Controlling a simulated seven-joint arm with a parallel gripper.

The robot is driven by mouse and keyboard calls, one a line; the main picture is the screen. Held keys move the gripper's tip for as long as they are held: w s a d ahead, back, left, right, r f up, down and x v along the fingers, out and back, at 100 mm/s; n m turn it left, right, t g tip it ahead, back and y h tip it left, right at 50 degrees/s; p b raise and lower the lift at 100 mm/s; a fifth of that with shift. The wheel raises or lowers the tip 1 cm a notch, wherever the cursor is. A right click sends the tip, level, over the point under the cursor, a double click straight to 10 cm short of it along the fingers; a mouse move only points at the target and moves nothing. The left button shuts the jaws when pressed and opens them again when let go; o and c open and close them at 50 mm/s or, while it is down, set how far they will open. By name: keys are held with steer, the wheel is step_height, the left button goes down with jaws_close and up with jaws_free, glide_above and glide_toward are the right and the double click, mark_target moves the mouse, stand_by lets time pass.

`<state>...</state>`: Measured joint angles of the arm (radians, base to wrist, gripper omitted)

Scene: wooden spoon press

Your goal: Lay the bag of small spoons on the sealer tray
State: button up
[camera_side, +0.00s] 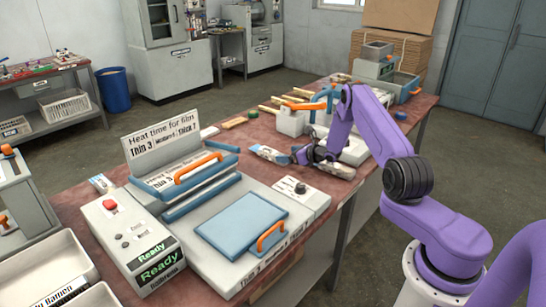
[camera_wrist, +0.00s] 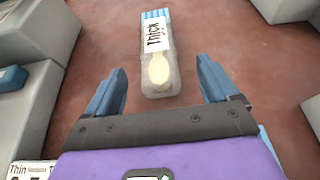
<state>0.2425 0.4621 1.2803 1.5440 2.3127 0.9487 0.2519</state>
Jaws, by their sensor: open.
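A clear bag (camera_wrist: 157,80) with a pale spoon inside, a blue top edge and a label reading "Thick" lies on the red-brown table in the wrist view. It also shows in the side view (camera_side: 268,154), just left of my gripper (camera_side: 300,156). In the wrist view my gripper (camera_wrist: 160,68) is open, its blue fingers on either side of the bag's near end with gaps between. I cannot tell the height above it. The sealer's blue tray plate (camera_side: 240,222), with an orange handle, lies bare in the side view's front middle.
The sealing head (camera_side: 180,180) stands raised behind the tray, beside a control box (camera_side: 135,243) reading "Ready". A small bag (camera_side: 102,183) lies left of the sealer. White bins (camera_side: 45,270) are front left.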

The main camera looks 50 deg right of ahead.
mark_target(271, 151)
steer(key=shift+x, duration=2.75)
steer(key=shift+a, duration=0.2)
steer(key=c, duration=1.1)
steer(key=shift+r, duration=0.15)
steer(key=shift+c, duration=0.2)
steer(key=shift+r, duration=0.65)
steer(key=s+r, duration=0.1)
steer(key=r, duration=0.1)
steer(key=s+a+r, duration=0.1)
steer(key=s+r, duration=0.1)
steer(key=r, duration=0.1)
steer(key=s+a+r, duration=0.1)
steer(key=r, duration=0.1)
steer(key=shift+s+r, duration=0.25)
steer(key=s+a+r, duration=0.5)
steer(key=s+a, duration=0.5)
steer(key=s+a+r, duration=0.4)
steer(key=s+a, duration=0.5)
steer(key=s, duration=0.1)
steer(key=a+f+n+g+y, duration=0.1)
steer(key=a+n+y, duration=0.4)
steer(key=a+y, duration=0.1)
steer(key=shift+a+f+n+g+y, duration=0.3)
steer(key=shift+a+n+g, duration=0.1)
steer(key=shift+a, duration=0.35)
